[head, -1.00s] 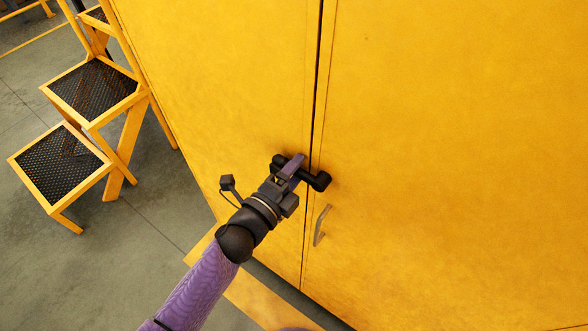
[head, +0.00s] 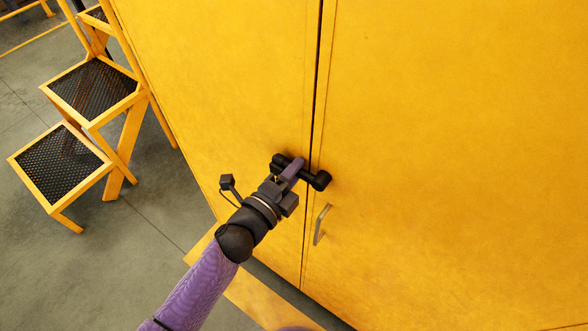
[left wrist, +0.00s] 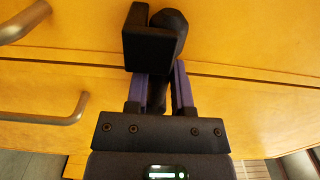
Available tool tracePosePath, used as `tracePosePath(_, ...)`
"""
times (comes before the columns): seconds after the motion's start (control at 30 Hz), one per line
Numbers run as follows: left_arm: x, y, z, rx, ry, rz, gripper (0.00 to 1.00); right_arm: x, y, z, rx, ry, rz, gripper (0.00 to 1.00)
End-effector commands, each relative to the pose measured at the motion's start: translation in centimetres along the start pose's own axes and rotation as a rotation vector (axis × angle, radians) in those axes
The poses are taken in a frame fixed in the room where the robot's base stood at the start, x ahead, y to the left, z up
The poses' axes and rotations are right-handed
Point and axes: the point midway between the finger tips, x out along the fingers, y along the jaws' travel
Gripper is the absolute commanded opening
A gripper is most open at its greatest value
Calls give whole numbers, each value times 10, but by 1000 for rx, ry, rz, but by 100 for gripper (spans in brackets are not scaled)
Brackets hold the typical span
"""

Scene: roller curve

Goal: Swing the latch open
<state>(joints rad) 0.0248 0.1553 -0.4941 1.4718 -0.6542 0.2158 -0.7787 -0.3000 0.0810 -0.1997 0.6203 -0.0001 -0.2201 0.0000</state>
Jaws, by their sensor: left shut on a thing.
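In the left wrist view the black latch (left wrist: 152,45) lies at the top centre. Its bar runs down between the two fingers of my left gripper (left wrist: 161,82), which hide part of it. My right gripper is not in view.
A metal handle (head: 320,225) sits on the right door (head: 450,150), just below the latch. The left door (head: 220,90) is flush with it. A yellow step stool (head: 122,160) with black mesh treads stands at the left. Grey floor (head: 110,265) lies clear in front of it.

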Motion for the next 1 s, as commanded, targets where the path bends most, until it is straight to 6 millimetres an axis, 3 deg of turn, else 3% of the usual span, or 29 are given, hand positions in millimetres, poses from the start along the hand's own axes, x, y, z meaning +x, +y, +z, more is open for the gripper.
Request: tracePosePath(1.0,0,2,0,-35,-1,1,0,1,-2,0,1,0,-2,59)
